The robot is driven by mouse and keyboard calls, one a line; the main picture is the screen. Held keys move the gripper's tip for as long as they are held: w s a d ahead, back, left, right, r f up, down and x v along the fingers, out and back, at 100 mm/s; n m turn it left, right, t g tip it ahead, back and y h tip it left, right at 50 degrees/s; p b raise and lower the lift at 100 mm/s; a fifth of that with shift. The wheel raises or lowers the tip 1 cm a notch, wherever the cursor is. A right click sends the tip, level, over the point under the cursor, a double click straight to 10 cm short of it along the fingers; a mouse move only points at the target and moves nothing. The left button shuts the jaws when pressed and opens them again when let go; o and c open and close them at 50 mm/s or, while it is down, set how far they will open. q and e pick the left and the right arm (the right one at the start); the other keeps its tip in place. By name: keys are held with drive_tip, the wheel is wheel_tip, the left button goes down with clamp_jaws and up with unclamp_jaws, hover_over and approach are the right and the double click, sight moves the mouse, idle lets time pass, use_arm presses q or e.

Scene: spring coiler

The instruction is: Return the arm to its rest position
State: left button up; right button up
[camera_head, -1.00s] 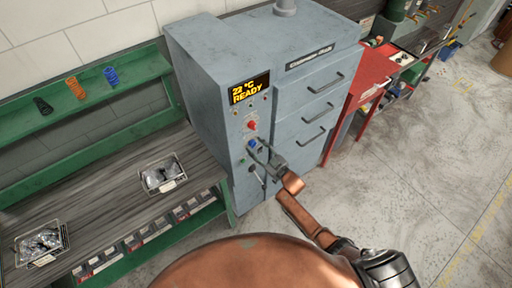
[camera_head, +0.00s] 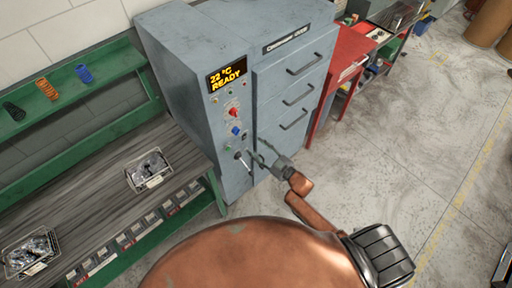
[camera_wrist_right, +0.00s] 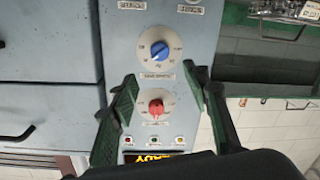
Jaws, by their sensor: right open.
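My right gripper (camera_head: 262,155) is open and empty in front of the grey cabinet's control panel. In the right wrist view its two green-padded fingers (camera_wrist_right: 160,100) stand apart, with the red knob (camera_wrist_right: 156,107) between them in the picture and the blue knob (camera_wrist_right: 160,50) just above. I cannot tell from that view how far the fingertips are from the panel. In the head view the red knob (camera_head: 233,112) and blue knob (camera_head: 236,131) are both uncovered. The display (camera_head: 227,76) reads 22 °C READY. My left gripper is not in view.
The grey cabinet (camera_head: 190,60) has several drawers with handles on its right front. A workbench (camera_head: 90,180) at left holds two wire baskets (camera_head: 148,183) of metal parts. Colored springs sit on the green shelf (camera_head: 100,85). A red table (camera_head: 350,45) stands at right, with open floor (camera_head: 410,150) before it.

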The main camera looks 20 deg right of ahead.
idle(0.3)
drive_tip(key=s+d+f+m+g+h+b, duration=0.25)
drive_tip(key=s+f, duration=0.35)
drive_tip(key=f, duration=0.7)
drive_tip(key=s+d+f+m+g+h+b, duration=0.15)
drive_tip(key=s+d+f+b, duration=0.35)
drive_tip(key=f, duration=0.9)
drive_tip(key=s+d+f+m+g+h, duration=0.1)
drive_tip(key=s+d+f+g+h, duration=0.15)
drive_tip(key=s+f, duration=0.75)
drive_tip(key=s+f+m+g+b, duration=0.1)
drive_tip(key=s+f+g+b, duration=0.2)
drive_tip(key=s+f, duration=1)
drive_tip(key=s+a+f+m+g+b, duration=0.1)
drive_tip(key=s+f+g+b, duration=0.2)
drive_tip(key=s+f, duration=1.1)
drive_tip(key=s+g, duration=0.2)
drive_tip(key=s, duration=0.5)
drive_tip(key=shift+g, duration=0.35)
drive_tip(key=shift+a+f+h, duration=0.1)
drive_tip(key=shift+h, duration=0.15)
drive_tip(key=shift+c, duration=0.6)
